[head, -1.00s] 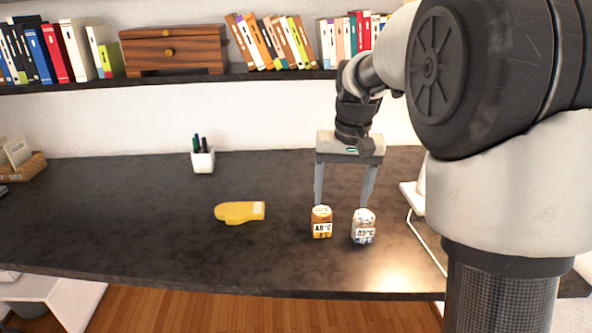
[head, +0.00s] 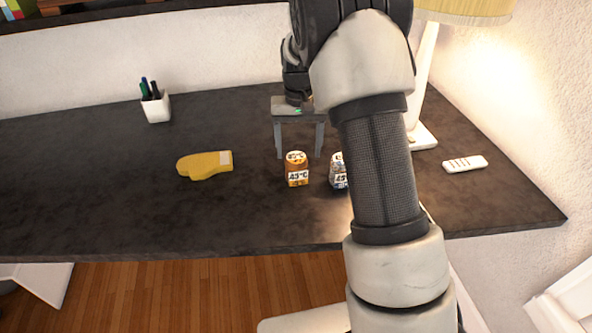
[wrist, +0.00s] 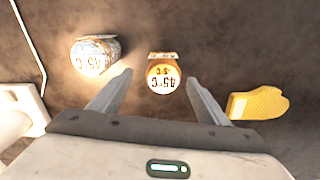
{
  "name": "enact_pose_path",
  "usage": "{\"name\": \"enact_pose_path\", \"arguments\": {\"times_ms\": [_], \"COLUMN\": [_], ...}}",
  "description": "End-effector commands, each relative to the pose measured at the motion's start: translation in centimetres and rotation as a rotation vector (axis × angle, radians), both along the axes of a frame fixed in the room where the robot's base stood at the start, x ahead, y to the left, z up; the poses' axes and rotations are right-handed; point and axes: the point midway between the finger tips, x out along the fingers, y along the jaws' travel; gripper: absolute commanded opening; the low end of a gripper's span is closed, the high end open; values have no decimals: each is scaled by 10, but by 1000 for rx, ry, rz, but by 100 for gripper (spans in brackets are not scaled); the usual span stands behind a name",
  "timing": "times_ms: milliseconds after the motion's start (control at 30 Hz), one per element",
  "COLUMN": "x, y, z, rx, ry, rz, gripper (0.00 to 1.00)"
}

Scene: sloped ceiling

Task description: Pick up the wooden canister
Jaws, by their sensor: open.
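The wooden canister (head: 297,170) appears as a small orange-brown canister with a pale lid and a white "45°C" label, upright on the dark desk. It also shows in the wrist view (wrist: 162,75), between the two fingertips as seen there. My gripper (head: 299,155) is open and empty, its fingers pointing down. In the head view it appears just behind the canister, one finger to each side. I cannot tell the exact gap or height. A similar canister with a mottled grey-blue body (head: 338,172) stands just right, partly hidden by my arm.
A yellow mitt-shaped object (head: 204,165) lies left on the desk (head: 90,190). A white pen cup (head: 157,107) stands further back. A lamp (head: 425,90) and a white remote (head: 465,164) are on the right. The left of the desk is mostly clear.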

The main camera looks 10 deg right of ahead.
Motion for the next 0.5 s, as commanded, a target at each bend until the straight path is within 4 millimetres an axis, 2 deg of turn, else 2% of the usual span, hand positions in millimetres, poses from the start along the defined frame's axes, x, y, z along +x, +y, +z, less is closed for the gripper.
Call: {"name": "enact_pose_path", "arguments": {"times_ms": [100, 367, 500], "x": [0, 1, 3], "y": [0, 2, 6], "z": [-15, -30, -51], "rx": [0, -1, -1], "ry": [0, 1, 3], "rz": [0, 1, 0], "gripper": [70, 70, 70]}}
